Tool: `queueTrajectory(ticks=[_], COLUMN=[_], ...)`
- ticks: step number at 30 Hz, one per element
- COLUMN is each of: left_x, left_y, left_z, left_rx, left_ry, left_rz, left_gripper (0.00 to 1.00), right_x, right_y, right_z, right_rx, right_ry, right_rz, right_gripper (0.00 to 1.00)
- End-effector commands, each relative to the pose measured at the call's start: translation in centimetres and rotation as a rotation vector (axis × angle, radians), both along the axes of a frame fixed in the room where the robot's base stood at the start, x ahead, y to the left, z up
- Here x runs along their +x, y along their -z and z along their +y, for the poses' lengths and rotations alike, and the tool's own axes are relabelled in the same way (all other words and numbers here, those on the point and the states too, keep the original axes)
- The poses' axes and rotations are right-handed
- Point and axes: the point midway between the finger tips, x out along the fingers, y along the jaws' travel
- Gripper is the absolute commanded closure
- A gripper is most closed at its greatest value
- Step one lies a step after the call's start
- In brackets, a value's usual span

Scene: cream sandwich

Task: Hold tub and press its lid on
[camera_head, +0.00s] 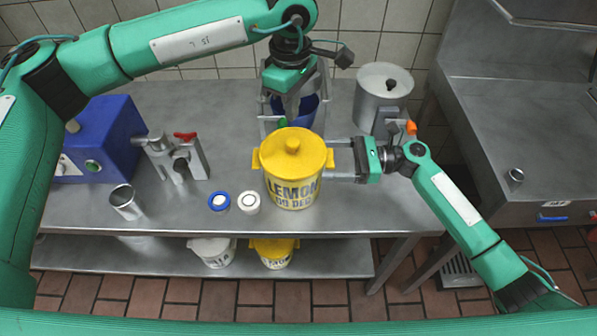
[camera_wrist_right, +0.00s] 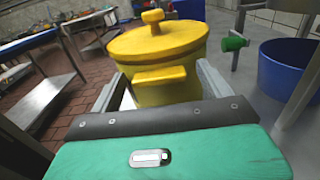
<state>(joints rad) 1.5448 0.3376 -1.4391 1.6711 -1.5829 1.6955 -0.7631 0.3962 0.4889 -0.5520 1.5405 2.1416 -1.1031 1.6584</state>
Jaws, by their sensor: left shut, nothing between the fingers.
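The yellow tub (camera_head: 291,192) with dark "LEMON" lettering stands upright near the table's front edge. Its yellow lid (camera_head: 310,152) with a round knob lies on top; I cannot tell how firmly it is seated. They also show in the right wrist view, tub (camera_wrist_right: 165,95) and lid (camera_wrist_right: 160,40). My right gripper (camera_head: 330,160) is at the tub's right side, its fingers apart on either side of the side handle (camera_wrist_right: 160,76), with gaps visible. My left gripper (camera_head: 291,112) is shut and empty, pointing down just behind and above the lid.
A metal pot (camera_head: 383,98) stands behind my right gripper. A blue container (camera_head: 309,108) in a metal frame is behind the tub. Left are a blue machine (camera_head: 105,138), a steel cup (camera_head: 126,202) and two small round items (camera_head: 219,201). Bare table (camera_head: 375,210) lies front right.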

Motion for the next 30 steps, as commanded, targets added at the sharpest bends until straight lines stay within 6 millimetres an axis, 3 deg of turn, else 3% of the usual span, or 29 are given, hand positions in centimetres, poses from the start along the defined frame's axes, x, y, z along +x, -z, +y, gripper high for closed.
queueTrajectory(ticks=[11,24,30], left_x=[0.0,0.0,0.0], left_y=[0.0,0.0,0.0], left_z=[0.0,0.0,0.0], left_rx=[0.0,0.0,0.0], left_ry=[0.0,0.0,0.0], left_rz=[0.0,0.0,0.0], left_gripper=[1.0,1.0,1.0], right_x=[0.0,0.0,0.0], right_y=[0.0,0.0,0.1], right_z=[-0.9,-9.4,-11.6], right_rx=[-0.001,-0.001,-0.001], right_ry=[0.002,0.001,0.001], right_rz=[0.0,0.001,0.001], right_gripper=[0.2,0.2,0.2])
